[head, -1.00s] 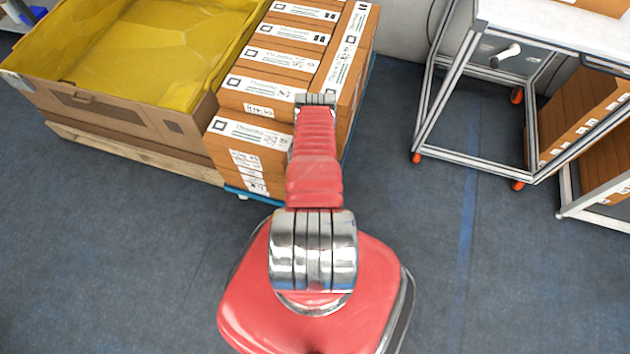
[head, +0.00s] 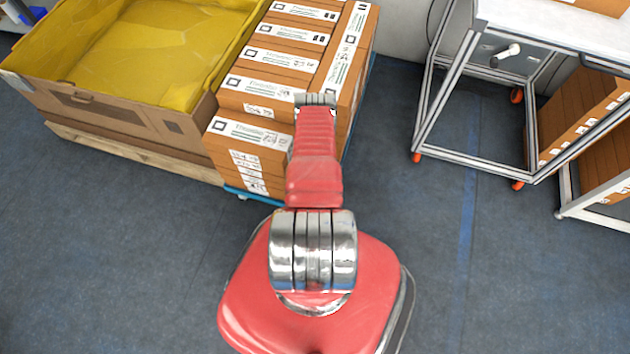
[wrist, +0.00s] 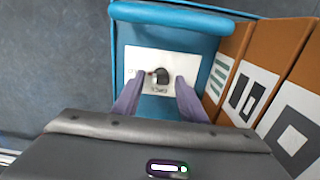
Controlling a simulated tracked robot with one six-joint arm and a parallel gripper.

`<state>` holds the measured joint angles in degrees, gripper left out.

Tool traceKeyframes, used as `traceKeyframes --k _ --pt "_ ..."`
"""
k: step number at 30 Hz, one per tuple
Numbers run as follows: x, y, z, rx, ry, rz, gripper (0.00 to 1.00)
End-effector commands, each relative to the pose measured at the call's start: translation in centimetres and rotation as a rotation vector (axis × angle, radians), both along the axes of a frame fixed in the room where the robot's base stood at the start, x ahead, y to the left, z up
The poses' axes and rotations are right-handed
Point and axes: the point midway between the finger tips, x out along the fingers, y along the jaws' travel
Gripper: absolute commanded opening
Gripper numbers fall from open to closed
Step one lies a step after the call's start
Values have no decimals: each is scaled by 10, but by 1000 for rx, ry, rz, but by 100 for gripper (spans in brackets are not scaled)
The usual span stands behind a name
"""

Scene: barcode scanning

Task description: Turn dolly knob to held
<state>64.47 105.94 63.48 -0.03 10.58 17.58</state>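The dolly knob (wrist: 161,76) is a small dark round knob on a white plate (wrist: 140,57) in the wrist view. The plate is fixed on the blue dolly (wrist: 190,20) and bears small lettering that I cannot read surely. A small red mark shows at the knob's left side. My gripper (wrist: 160,80) is open, with one purple-grey finger on each side of the knob and a gap to it on both sides. In the head view the blue dolly (head: 246,196) shows only as an edge under stacked boxes; the knob and my fingers are hidden there.
Orange-brown labelled boxes (head: 255,130) are stacked on the dolly, close to the right of my gripper in the wrist view. A yellow-lined crate (head: 110,112) stands on a pallet at left. A white-topped metal table (head: 565,28) stands at right. Blue-grey floor (head: 110,240) is clear.

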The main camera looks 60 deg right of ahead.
Motion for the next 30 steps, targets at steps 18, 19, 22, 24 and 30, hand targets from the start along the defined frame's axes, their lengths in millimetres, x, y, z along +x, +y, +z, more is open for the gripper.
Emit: traceKeyframes --k 18,19,22,24,30 --pt "1 -1 20 0 0 2 40" --pt "1 0 22 0 0 2 40" --pt "1 -1 33 -1 0 2 40" --pt "1 -1 41 -1 0 2 40" --pt "1 -1 63 -1 0 2 40"
